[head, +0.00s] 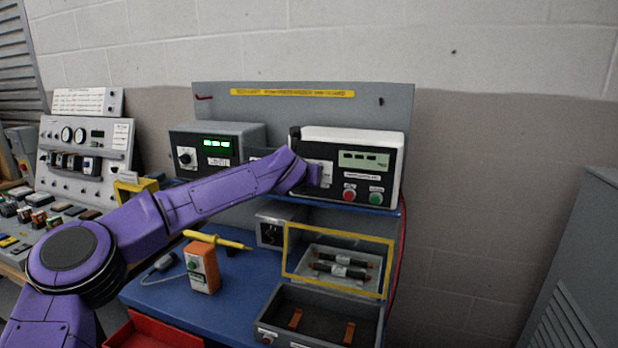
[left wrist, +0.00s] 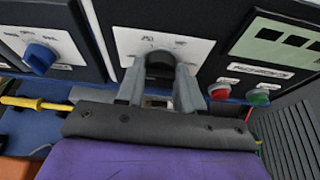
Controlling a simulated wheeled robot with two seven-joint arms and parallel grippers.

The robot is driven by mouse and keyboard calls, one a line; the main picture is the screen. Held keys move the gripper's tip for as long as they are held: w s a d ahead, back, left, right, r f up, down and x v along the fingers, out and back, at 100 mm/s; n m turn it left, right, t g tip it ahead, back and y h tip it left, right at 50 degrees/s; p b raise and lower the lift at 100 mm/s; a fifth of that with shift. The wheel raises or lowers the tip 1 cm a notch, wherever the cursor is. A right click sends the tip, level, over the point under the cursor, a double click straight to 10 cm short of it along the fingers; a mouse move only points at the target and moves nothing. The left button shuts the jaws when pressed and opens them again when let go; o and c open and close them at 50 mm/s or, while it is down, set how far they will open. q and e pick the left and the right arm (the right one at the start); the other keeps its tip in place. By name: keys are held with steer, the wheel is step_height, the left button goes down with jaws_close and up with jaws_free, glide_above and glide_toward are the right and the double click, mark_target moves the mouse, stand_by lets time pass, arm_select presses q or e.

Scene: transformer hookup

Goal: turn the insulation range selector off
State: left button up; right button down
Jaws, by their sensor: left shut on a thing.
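The insulation range selector is a dark knob (left wrist: 160,66) on a white marked plate (left wrist: 128,42) in the left wrist view. The plate is on the front of a black-faced, white-topped instrument (head: 352,135), left of its display. My left gripper (left wrist: 160,88) is shut on the knob, one finger on each side. In the head view my left gripper (head: 318,174) reaches the instrument's front from the left and hides the knob. The plate's markings are too blurred to tell the knob's setting. My right gripper is not in view.
A red button (head: 349,195) and a green button (head: 376,198) sit right of the knob. Below are a yellow-framed case (head: 340,235), an open grey box (head: 280,300) and an orange handheld unit (head: 203,268).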

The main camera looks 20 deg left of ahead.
arm_select(q)
steer(key=shift+f+n, duration=0.2)
steer(key=shift+n, duration=0.1)
stand_by(0.4)
steer(key=o, duration=1)
steer(key=shift+o, duration=0.2)
steer(key=shift+r, duration=0.1)
steer(key=b+v, duration=0.4)
steer(key=v, duration=0.6)
steer(key=shift+s, duration=0.2)
steer(key=shift+a+r, duration=0.15)
steer(key=shift+a, duration=0.05)
